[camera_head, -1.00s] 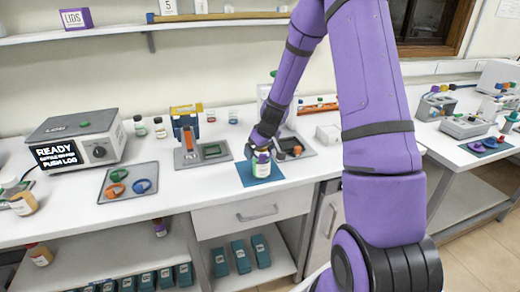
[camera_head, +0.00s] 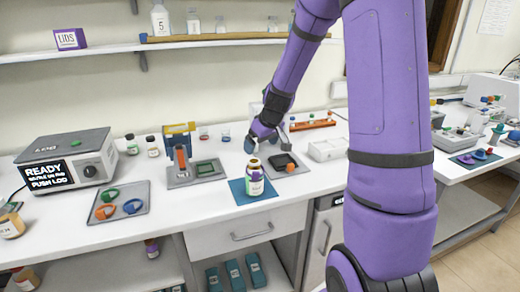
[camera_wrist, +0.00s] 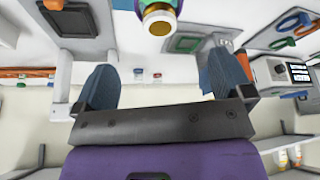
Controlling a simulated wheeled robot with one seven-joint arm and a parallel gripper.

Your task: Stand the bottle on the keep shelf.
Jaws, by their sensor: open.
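The bottle (camera_head: 254,180) stands upright on a blue mat (camera_head: 240,196) near the counter's front edge. It has a yellowish neck and a white label with green and purple. My gripper (camera_head: 261,139) is behind the bottle and apart from it, above the counter. In the wrist view, my gripper (camera_wrist: 164,72) has its two blue fingers wide apart with nothing between them. The bottle's round top (camera_wrist: 159,22) shows beyond them at the upper edge. A wall shelf (camera_head: 210,41) runs along the back; I cannot tell which shelf is the keep shelf.
A grey tray with coloured rings (camera_head: 121,204), a display box (camera_head: 68,160) and a device with a yellow top (camera_head: 181,148) stand to the left. A dark square plate (camera_head: 283,162) and a white box (camera_head: 328,149) lie right. Lower shelves (camera_head: 110,264) hold bottles and teal boxes.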

